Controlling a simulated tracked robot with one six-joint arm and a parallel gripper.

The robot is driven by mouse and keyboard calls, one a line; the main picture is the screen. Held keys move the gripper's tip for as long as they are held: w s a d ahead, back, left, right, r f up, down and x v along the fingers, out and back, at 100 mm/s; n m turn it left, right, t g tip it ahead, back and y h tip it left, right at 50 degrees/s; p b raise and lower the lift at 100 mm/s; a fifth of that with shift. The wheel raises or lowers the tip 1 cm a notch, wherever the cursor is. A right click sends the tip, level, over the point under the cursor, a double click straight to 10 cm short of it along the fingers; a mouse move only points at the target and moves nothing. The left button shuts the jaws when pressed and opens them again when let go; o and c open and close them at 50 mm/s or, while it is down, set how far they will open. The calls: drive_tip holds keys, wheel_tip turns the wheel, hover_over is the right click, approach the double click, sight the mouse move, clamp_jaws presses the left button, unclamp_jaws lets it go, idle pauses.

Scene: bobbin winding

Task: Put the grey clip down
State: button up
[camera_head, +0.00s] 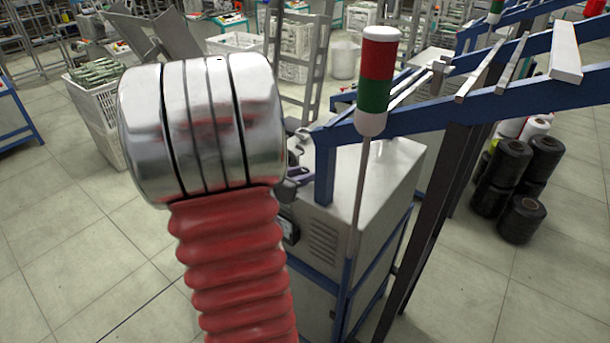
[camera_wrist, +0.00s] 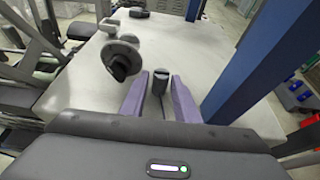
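A small dark grey piece, which may be the grey clip (camera_wrist: 160,82), shows in the wrist view between the tips of my gripper (camera_wrist: 161,88). The two purple-grey fingers reach forward on either side of it over a pale flat top (camera_wrist: 190,50). Any gaps between the fingers and the piece are too small to judge, so I cannot tell whether they grip it. I also cannot tell whether the piece touches the top.
A grey disc-shaped part with a dark hub (camera_wrist: 121,62) stands left of the fingers on the same top. A blue post (camera_wrist: 262,58) rises close on the right. In the head view a pale machine cabinet (camera_head: 345,215), a red-green signal lamp (camera_head: 376,85) and black spools (camera_head: 522,219) stand to the right.

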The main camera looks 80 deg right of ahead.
drive_tip(key=shift+c, duration=0.7)
clamp_jaws()
wheel_tip(320, 180, up, 28)
idle(0.5)
idle(0.4)
